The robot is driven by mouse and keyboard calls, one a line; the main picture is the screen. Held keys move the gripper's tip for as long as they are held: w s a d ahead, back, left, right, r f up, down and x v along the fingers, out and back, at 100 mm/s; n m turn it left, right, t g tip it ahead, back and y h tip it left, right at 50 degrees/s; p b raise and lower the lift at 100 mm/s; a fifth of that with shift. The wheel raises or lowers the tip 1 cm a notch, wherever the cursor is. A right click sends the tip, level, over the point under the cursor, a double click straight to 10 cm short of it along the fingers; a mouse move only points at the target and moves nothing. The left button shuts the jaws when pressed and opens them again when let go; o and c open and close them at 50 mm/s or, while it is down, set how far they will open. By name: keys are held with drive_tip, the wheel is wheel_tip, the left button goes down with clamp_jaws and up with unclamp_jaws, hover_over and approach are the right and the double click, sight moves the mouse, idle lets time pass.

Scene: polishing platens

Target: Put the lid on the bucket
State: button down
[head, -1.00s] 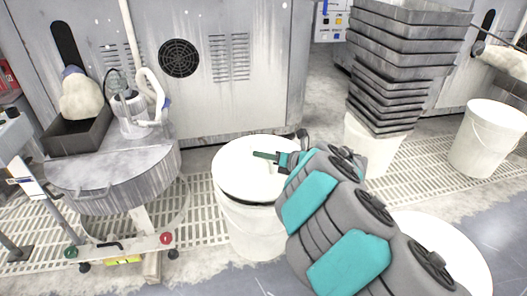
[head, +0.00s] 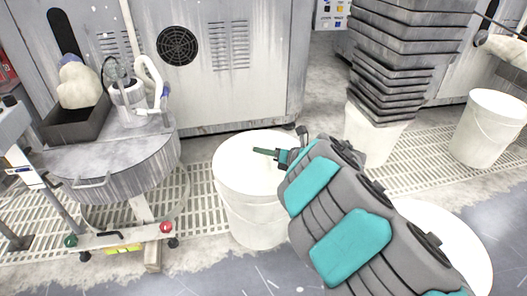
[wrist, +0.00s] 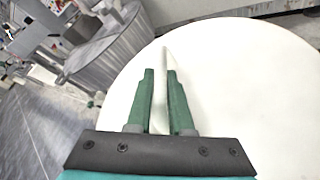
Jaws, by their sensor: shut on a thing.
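The white round lid (head: 238,177) lies across the top of the white bucket (head: 250,222) in the head view. No dark gap shows between lid and bucket rim along the visible front edge. My gripper (head: 266,153) is over the lid's middle, coming from the right. In the wrist view, my gripper (wrist: 160,74) has its green fingers on both sides of a thin upright white grip on the lid (wrist: 235,85) and is shut on it. My arm hides part of the lid's right side, and the lid hides the bucket's inside.
A round grey machine table (head: 110,165) stands left of the bucket. A grey cabinet (head: 225,90) is behind. A stack of grey trays (head: 395,60) stands on a white bucket at right, with another bucket (head: 490,130) beyond. A white round surface (head: 455,235) lies partly behind my arm.

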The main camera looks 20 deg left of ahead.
drive_tip(key=shift+f, duration=0.15)
drive_tip(key=c, duration=0.7)
unclamp_jaws()
drive_tip(key=shift+c, duration=0.2)
drive_tip(key=shift+d, duration=0.1)
